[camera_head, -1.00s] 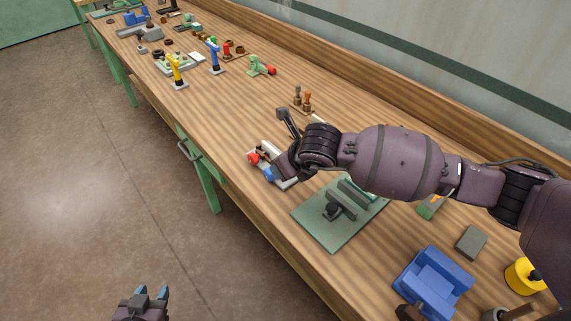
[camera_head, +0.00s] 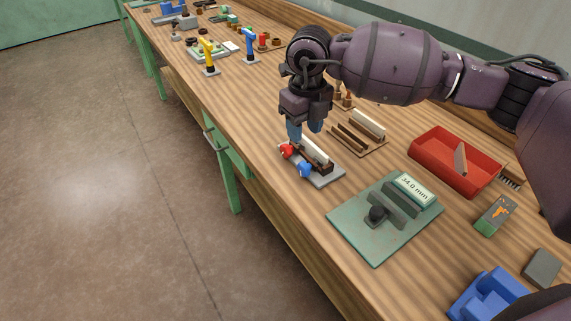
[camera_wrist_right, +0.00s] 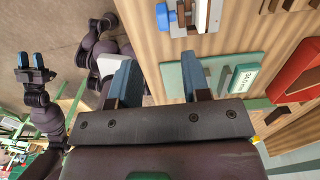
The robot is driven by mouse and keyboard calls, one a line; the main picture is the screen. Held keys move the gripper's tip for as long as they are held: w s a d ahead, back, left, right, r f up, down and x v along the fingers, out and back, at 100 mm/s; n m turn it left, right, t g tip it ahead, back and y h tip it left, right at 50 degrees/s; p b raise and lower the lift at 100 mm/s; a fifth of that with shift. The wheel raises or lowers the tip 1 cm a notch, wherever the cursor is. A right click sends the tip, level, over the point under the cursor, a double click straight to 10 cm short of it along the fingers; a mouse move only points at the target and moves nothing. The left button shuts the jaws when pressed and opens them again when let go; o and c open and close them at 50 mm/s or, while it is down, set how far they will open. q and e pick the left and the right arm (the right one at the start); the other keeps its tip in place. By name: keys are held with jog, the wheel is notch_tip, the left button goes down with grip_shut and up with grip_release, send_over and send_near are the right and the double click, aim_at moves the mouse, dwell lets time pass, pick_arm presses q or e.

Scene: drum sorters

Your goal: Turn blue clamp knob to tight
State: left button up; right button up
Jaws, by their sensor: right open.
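The blue clamp knob (camera_head: 305,170) is on the front side of a small clamp fixture (camera_head: 327,178) with a grey base and a white bar. A red knob (camera_head: 287,150) is beside it, to the left. My right gripper (camera_head: 306,138) points down just behind the knobs, open and apart from the blue knob. In the right wrist view its two blue fingers (camera_wrist_right: 157,75) are spread with nothing between them, and the blue knob (camera_wrist_right: 164,17) is at the top edge. My left gripper (camera_wrist_right: 30,60) shows small at the left there, its fingers apart.
A green plate (camera_head: 365,245) with a "34.0 mm" display is right of the fixture. A red tray (camera_head: 440,150), a slotted wooden rack (camera_head: 350,138) and a blue block (camera_head: 485,295) are nearby. Yellow (camera_head: 208,55) and blue (camera_head: 249,45) upright tools are farther left.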

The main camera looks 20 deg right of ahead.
aim_at(304, 164)
notch_tip(304, 164, down, 11)
jog(key=shift+d+b, duration=0.15)
jog(key=shift+b, duration=0.55)
grip_shut()
